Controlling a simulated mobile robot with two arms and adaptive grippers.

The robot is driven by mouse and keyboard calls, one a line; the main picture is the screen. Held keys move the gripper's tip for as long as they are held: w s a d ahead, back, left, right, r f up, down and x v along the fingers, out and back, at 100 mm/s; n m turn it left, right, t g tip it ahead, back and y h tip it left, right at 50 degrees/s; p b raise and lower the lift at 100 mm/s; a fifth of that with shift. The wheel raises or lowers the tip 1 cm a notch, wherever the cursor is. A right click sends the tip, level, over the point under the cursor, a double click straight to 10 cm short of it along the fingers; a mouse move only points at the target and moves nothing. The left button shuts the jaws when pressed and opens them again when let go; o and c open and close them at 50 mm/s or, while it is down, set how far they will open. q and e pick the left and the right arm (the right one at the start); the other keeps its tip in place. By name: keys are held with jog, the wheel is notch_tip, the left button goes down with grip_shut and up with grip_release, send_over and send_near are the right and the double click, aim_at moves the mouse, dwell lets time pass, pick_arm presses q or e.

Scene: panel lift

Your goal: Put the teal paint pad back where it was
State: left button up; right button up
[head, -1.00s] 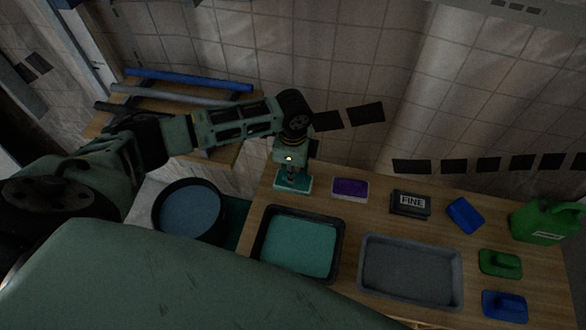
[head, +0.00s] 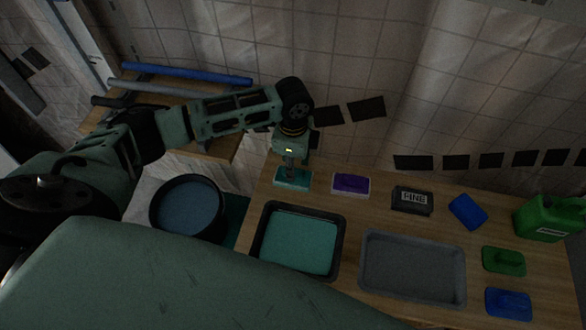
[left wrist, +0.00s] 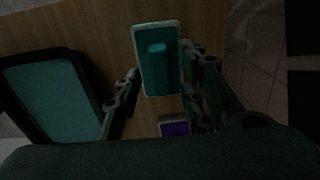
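The teal paint pad (head: 292,178) lies on the wooden table near its back left corner, left of a purple pad (head: 351,184). In the left wrist view the teal pad (left wrist: 158,75) shows its raised handle. My left gripper (head: 290,168) points down just over the teal pad. In the left wrist view the left gripper's fingers (left wrist: 160,62) are spread apart, one on each side of the pad's handle, with a gap visible. I cannot tell how high the fingertips are above the pad. My right gripper is not in view.
A black tray of teal paint (head: 298,243) and a grey tray (head: 413,268) stand in front. To the right are a black FINE block (head: 412,200), blue pads (head: 467,212), a green pad (head: 503,261) and a green jug (head: 548,219). A bucket (head: 188,209) stands left of the table.

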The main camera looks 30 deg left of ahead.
pick_arm(q)
jog(key=r, duration=0.5)
jog(key=shift+s+d, duration=0.15)
jog(key=shift+s, duration=0.2)
jog(key=shift+r, duration=0.65)
